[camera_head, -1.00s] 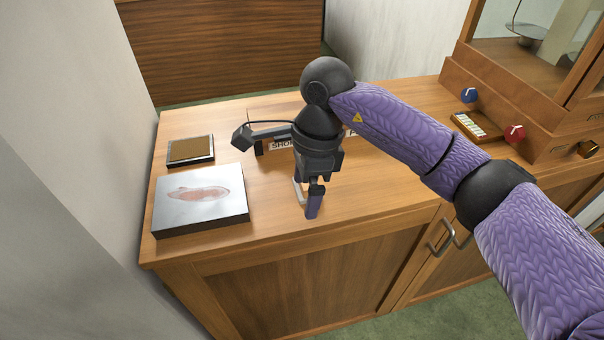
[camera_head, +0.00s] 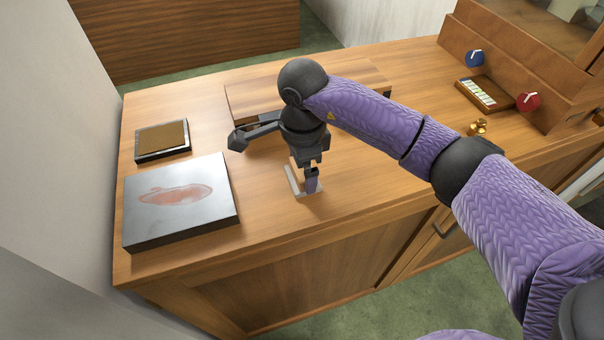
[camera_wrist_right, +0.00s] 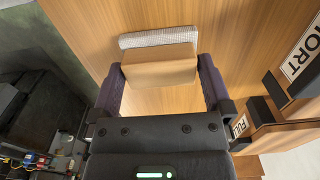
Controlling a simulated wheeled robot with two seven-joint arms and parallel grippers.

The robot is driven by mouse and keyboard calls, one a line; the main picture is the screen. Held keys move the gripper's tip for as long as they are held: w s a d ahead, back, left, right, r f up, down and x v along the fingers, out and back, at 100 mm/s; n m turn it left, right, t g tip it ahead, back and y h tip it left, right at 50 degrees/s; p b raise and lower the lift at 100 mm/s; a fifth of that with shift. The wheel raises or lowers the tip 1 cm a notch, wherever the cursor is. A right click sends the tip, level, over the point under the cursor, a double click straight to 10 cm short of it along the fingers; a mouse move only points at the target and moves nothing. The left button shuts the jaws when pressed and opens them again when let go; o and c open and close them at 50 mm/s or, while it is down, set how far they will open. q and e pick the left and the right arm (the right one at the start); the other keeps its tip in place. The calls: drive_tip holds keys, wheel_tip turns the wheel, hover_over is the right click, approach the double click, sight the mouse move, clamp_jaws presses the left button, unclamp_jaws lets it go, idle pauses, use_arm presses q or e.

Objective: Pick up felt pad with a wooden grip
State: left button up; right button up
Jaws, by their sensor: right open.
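The felt pad with a wooden grip is a tan block (camera_wrist_right: 160,65) on a light grey felt strip (camera_wrist_right: 158,38) in the right wrist view. In the head view the light pad (camera_head: 291,180) rests on the counter, partly hidden behind my right gripper (camera_head: 312,184). My right gripper is open and pointing down, and it also shows in the right wrist view (camera_wrist_right: 163,72). Its two purple fingers stand on either side of the wooden grip. I cannot tell whether they touch it. My left gripper is not in view.
A grey slab with a reddish smear (camera_head: 150,225) and a brown-topped tray (camera_head: 162,138) lie left on the wooden counter (camera_head: 270,225). A low wooden box (camera_head: 245,97) stands behind my gripper. Blue (camera_head: 474,58) and red (camera_head: 528,102) knobs and a small brass object (camera_head: 478,127) are right.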

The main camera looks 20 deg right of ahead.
drive_tip(key=c, duration=0.8)
drive_tip(key=shift+r, duration=0.1)
drive_tip(key=shift+c, duration=0.8)
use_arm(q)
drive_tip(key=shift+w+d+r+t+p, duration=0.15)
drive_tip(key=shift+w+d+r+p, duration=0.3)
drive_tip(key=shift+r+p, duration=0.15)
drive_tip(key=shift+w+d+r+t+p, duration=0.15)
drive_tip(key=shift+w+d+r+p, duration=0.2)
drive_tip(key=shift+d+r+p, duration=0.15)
use_arm(e)
wheel_tip(320, 180, up, 10)
